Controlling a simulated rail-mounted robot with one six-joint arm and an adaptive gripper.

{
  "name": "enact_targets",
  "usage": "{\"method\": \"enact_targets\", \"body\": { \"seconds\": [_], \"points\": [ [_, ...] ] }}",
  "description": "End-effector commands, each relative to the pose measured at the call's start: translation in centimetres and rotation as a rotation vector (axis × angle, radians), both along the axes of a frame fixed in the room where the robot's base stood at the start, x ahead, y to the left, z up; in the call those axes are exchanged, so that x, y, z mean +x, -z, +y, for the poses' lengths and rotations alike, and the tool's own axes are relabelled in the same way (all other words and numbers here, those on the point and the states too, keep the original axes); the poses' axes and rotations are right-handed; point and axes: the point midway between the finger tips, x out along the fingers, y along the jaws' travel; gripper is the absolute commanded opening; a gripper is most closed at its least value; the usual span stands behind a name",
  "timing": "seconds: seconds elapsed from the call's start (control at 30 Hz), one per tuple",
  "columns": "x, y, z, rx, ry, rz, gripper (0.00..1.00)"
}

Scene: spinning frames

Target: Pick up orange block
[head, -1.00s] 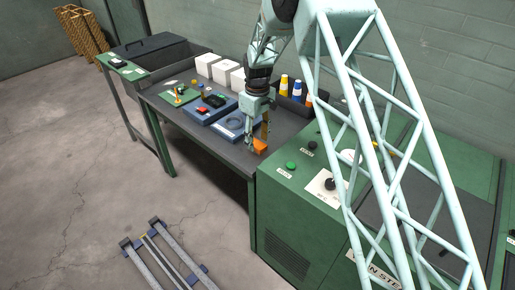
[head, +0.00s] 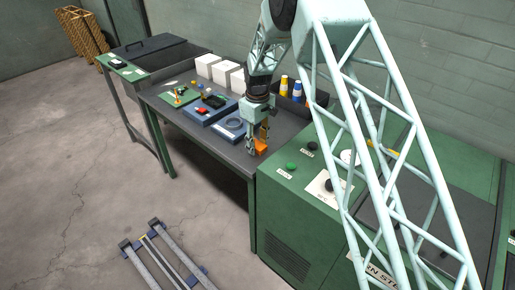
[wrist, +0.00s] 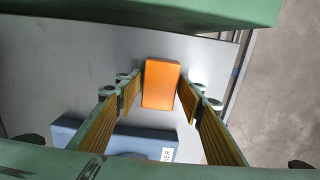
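The orange block (wrist: 161,84) lies on the grey table top between the two fingers of my gripper (wrist: 160,92) in the wrist view. A gap shows on each side of it, so the fingers are open around it and apart from it. In the head view my gripper (head: 257,147) points down at the table's near right end, with the orange block (head: 261,144) partly hidden behind its fingers.
A blue tray (head: 229,126) with a dark ring lies just left of my gripper; a second blue tray (head: 201,115) is beyond it. White boxes (head: 208,66) and bottles (head: 284,83) stand behind. A green cabinet (head: 290,222) adjoins on the right.

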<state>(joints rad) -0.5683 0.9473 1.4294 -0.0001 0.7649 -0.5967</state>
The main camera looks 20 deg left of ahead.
Motion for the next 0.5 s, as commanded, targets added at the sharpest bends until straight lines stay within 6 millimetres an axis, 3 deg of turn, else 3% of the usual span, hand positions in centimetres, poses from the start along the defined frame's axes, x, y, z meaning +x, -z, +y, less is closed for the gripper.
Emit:
{"method": "enact_targets", "body": {
  "seconds": [0.2,0.5],
  "points": [
    [0.01,0.00,0.00,0.000,0.000,0.000,0.17],
    [0.02,-0.14,0.01,0.000,0.000,0.000,0.17]
  ]
}}
